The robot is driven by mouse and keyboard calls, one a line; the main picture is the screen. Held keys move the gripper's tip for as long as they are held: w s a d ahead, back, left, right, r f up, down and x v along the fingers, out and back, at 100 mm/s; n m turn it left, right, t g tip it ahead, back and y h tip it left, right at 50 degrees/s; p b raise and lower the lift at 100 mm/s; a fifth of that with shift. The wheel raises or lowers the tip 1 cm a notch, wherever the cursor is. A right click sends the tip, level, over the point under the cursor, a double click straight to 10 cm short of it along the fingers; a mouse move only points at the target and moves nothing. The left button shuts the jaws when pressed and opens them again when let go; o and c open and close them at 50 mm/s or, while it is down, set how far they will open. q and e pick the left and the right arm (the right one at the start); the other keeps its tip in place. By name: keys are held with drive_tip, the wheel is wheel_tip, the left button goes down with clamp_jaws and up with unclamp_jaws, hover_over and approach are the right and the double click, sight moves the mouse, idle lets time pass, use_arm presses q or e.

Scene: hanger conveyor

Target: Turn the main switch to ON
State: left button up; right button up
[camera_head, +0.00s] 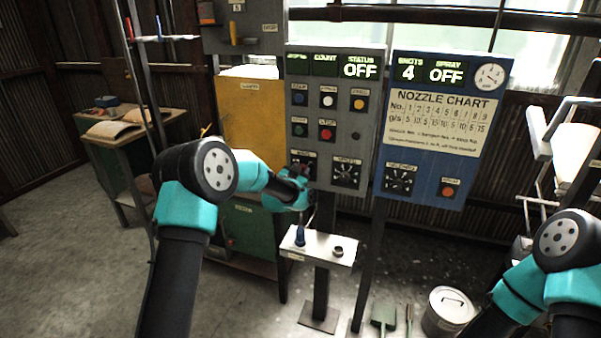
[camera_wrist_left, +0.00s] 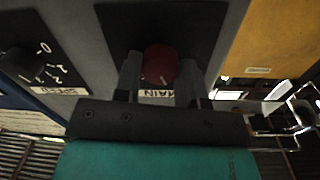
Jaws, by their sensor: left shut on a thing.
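The main switch is a red round knob (camera_wrist_left: 160,65) on a black plate of the grey control panel (camera_head: 317,108). Its label, reading MAIN, shows upside down in the left wrist view. My left gripper (camera_wrist_left: 158,80) is shut on the red knob, one finger on each side of it. In the head view my left gripper (camera_head: 298,176) is at the lower left of the grey panel and hides most of the knob.
A speed dial (camera_head: 346,173) sits just right of the main switch. A blue panel (camera_head: 440,130) with a nozzle chart stands to the right. A small white shelf (camera_head: 318,250) is below the panel. A yellow cabinet (camera_head: 252,118) is at the left.

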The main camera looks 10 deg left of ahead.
use_arm(q)
drive_tip(key=m+y, duration=0.1)
drive_tip(key=m, duration=1.1)
drive_tip(key=shift+d+m, duration=0.15)
drive_tip(key=shift+m, duration=0.15)
idle(0.3)
drive_tip(key=o, duration=0.9)
drive_tip(key=shift+o, duration=0.2)
drive_tip(key=shift+s, duration=0.1)
drive_tip(key=s+a, duration=0.1)
drive_tip(key=s, duration=1.6)
drive_tip(key=shift+a+r, duration=0.4)
drive_tip(key=shift+r, duration=0.05)
